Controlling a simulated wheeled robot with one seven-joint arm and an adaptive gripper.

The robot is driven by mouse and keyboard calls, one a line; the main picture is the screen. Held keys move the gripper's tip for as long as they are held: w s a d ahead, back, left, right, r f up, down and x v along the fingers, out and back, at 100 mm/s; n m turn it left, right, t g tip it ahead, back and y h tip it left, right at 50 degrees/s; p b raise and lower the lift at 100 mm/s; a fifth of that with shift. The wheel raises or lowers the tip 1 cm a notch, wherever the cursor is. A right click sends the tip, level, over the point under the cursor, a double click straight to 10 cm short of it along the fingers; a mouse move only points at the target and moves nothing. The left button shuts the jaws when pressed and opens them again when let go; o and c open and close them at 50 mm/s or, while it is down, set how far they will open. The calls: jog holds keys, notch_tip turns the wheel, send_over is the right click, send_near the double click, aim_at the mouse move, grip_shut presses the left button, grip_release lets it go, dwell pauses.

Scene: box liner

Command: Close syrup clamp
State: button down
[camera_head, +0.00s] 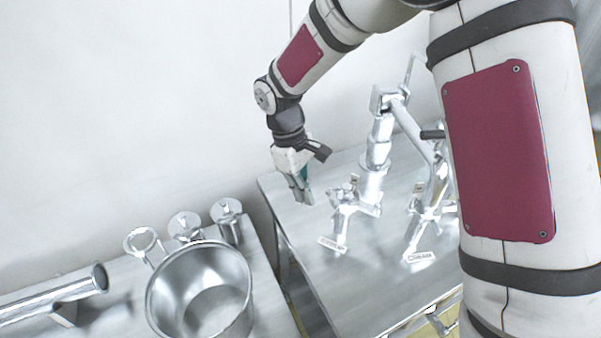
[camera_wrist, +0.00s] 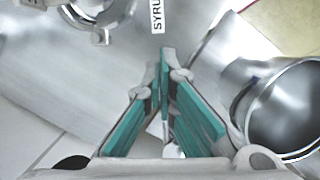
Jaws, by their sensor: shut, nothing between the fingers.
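The syrup clamp is a silver metal fitting (camera_head: 349,205) on the steel table, with a white tag (camera_head: 332,244) at its front that is too small to read in the head view. In the wrist view a white tag reading "SYRU" (camera_wrist: 157,14) shows at the top edge, cut off, with part of a metal fitting (camera_wrist: 98,14) to its left. My gripper (camera_head: 304,197) is left of the fitting, above the table's left part, and apart from it. In the wrist view my gripper (camera_wrist: 167,58) has its fingertips together and holds nothing. I cannot tell the clamp's lever position.
A similar fitting with a tag reading "CREAM" (camera_head: 420,257) stands to the right. A tall silver column (camera_head: 376,155) rises behind. A steel pot (camera_head: 200,290) and lidded canisters (camera_head: 228,222) stand on a lower-left counter, across a gap from the table (camera_head: 312,245). A wall is behind.

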jog(key=shift+s+d+f+p, duration=0.15)
jog(key=shift+s+d+p, duration=0.25)
jog(key=shift+s+d, duration=0.35)
jog(key=shift+s+d+f+p, duration=0.1)
jog(key=shift+s+d+p, duration=0.3)
jog(key=shift+d, duration=0.55)
jog(key=shift+s+d, duration=0.4)
jog(key=shift+d, duration=0.2)
jog(key=v, duration=1.2)
jog(key=shift+a, duration=0.15)
